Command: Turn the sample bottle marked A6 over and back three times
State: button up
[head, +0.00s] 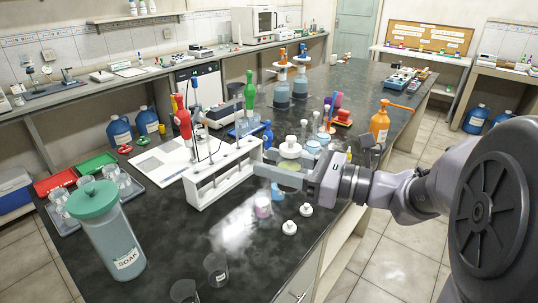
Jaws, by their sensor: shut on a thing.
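My gripper (270,164) reaches in from the right over the dark bench. It is shut on a small bottle with a white cap (290,148) and a pale green body (288,163). The cap is at the top, so the bottle looks upright. The near finger hides much of its body, and no A6 marking can be read. Below the gripper, a pink item (263,207) and a blue item (277,191) are on the bench, partly hidden or too small to make out.
A white rack (215,182) stands close left of my gripper. Two white caps or stoppers (290,228) lie in front. A large SOAK jar (115,235) stands front left. An orange bottle (379,125) stands behind my gripper. The front middle of the bench (235,235) is mostly clear.

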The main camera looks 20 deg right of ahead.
jog(key=r+m+p, duration=0.1)
jog(key=m+p, duration=0.2)
jog(key=p, duration=0.1)
jog(key=shift+r+p, duration=0.2)
jog(key=shift+p, duration=0.2)
jog(key=m+p, duration=0.3)
jog(key=shift+r+m, duration=0.1)
jog(key=shift+m, duration=0.2)
jog(key=m+p, duration=0.5)
jog(key=m, duration=0.1)
jog(key=m+p, duration=0.8)
jog(key=m, duration=0.2)
jog(key=shift+f, duration=0.2)
jog(key=m+p, duration=0.3)
jog(key=p, duration=0.2)
jog(key=m+p, duration=0.2)
jog(key=f+m+p, duration=0.1)
jog(key=m+p, duration=0.3)
jog(key=shift+f+m+p, duration=0.25)
jog(key=shift+m+p, duration=0.15)
